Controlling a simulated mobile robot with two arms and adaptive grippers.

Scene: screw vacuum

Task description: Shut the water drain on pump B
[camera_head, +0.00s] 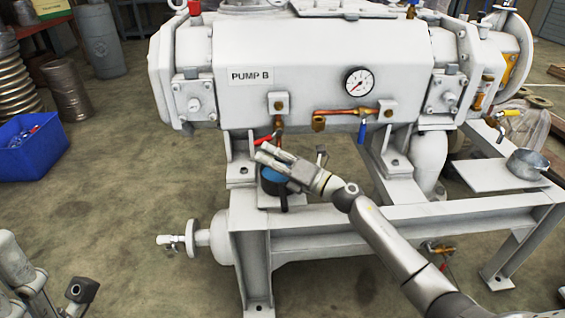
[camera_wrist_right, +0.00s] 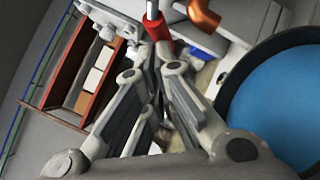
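Pump B (camera_head: 300,60) is a large white machine with a "PUMP B" label. Below the label, a copper pipe (camera_head: 278,120) comes down, with a red valve handle (camera_head: 263,140) beside its lower end. The red handle also shows in the right wrist view (camera_wrist_right: 158,27), just past my fingertips. My right gripper (camera_head: 262,151) is right below this handle. Its fingers are close together at the tips; whether they touch or grip the handle is unclear. A blue valve handle (camera_head: 362,132) hangs under the second copper pipe (camera_head: 345,112). My left arm shows at the lower left; its finger opening is unclear.
A blue round part with a dark rim (camera_wrist_right: 285,105) sits close beside my right gripper. The white pump frame (camera_head: 350,222) lies below my right arm. A blue crate (camera_head: 30,145) stands on the floor at left. Floor between crate and frame is clear.

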